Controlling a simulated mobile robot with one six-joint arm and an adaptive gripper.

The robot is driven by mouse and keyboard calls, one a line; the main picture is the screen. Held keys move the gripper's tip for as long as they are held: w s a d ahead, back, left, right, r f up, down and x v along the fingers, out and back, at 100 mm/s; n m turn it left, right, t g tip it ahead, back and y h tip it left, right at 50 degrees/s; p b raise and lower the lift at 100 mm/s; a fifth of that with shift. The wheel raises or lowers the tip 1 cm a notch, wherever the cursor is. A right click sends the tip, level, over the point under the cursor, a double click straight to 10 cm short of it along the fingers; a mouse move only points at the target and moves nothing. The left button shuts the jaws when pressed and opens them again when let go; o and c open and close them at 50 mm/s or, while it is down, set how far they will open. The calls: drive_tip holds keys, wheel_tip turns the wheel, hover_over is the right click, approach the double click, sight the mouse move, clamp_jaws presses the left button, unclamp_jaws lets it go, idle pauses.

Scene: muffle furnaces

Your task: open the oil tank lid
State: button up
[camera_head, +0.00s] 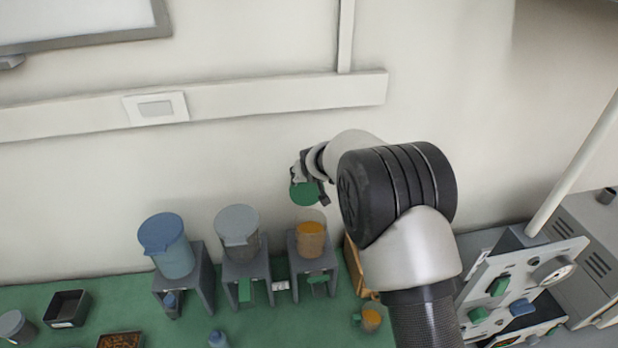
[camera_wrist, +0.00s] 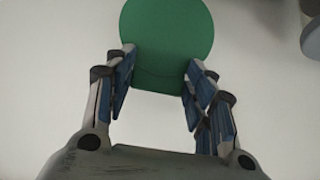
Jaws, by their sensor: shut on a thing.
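A round green lid (camera_head: 304,192) is held in the air above the right tank in the head view. My gripper (camera_head: 318,181) is shut on its edge. In the wrist view the green lid (camera_wrist: 168,40) sits between the two fingers of my gripper (camera_wrist: 158,85). The right oil tank (camera_head: 311,243) stands on a grey stand with its top uncovered, and orange contents show inside. The lid is apart from the tank. A blue-lidded tank (camera_head: 168,250) and a grey-lidded tank (camera_head: 238,235) stand to the left, both covered.
Grey stands (camera_head: 256,290) bear the tanks on the green table (camera_head: 268,330). A small cup with orange contents (camera_head: 371,320) stands at the front right. A black tray (camera_head: 68,308) lies at the left. A panel with knobs (camera_head: 520,290) stands at the right. The wall is close behind.

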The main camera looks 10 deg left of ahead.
drive_tip(key=shift+w+f, duration=0.1)
drive_tip(key=shift+f, duration=0.05)
idle(0.3)
drive_tip(key=o, duration=1.5)
drive_tip(key=shift+w+a, duration=0.2)
drive_tip(key=shift+w, duration=0.25)
drive_tip(key=v, duration=1.2)
